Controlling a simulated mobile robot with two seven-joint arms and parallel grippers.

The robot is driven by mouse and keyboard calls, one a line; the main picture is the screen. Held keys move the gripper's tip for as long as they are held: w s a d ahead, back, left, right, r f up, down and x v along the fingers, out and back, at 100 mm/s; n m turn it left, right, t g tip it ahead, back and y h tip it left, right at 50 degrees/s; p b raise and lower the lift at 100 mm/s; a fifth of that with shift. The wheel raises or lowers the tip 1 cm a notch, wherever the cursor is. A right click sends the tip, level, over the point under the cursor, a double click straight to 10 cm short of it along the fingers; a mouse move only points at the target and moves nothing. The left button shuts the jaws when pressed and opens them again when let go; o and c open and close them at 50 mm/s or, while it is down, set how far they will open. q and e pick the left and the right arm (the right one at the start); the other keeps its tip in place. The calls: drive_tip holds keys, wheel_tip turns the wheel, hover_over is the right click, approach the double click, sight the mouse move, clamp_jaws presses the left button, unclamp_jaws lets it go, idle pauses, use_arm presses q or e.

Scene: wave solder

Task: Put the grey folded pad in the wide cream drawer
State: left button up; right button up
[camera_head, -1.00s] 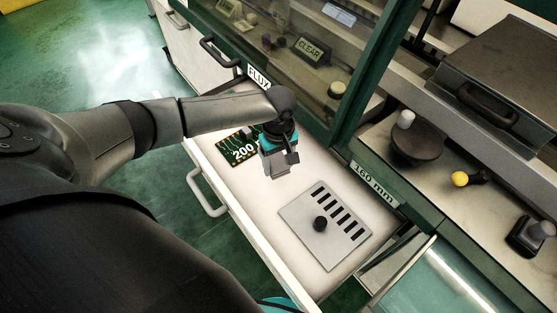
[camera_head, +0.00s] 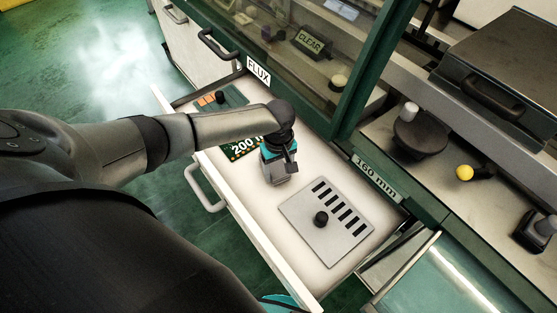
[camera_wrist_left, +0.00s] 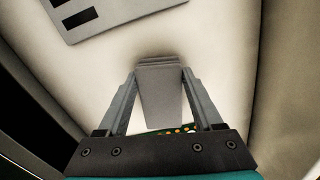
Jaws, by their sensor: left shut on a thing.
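The wide cream drawer (camera_head: 225,180) is pulled open below the cabinet in the head view. My left gripper (camera_head: 278,174) is over the middle of the drawer, pointing down. In the left wrist view its two fingers close on the grey folded pad (camera_wrist_left: 160,90), which has layered edges at its far end. The pad is inside the drawer's outline, low over its pale floor; I cannot tell whether it touches the floor.
In the drawer, a grey slotted plate with a black knob (camera_head: 297,228) lies to the right. The floor between plate and board is bare. The glass-fronted cabinet (camera_head: 290,60) stands behind.

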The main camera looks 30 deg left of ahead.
use_arm(q)
drive_tip(key=shift+f, duration=0.45)
idle(0.4)
drive_tip(key=o, duration=1.5)
drive_tip(key=shift+r, duration=0.1)
wheel_tip(320, 180, up, 15)
drive_tip(key=p, duration=0.4)
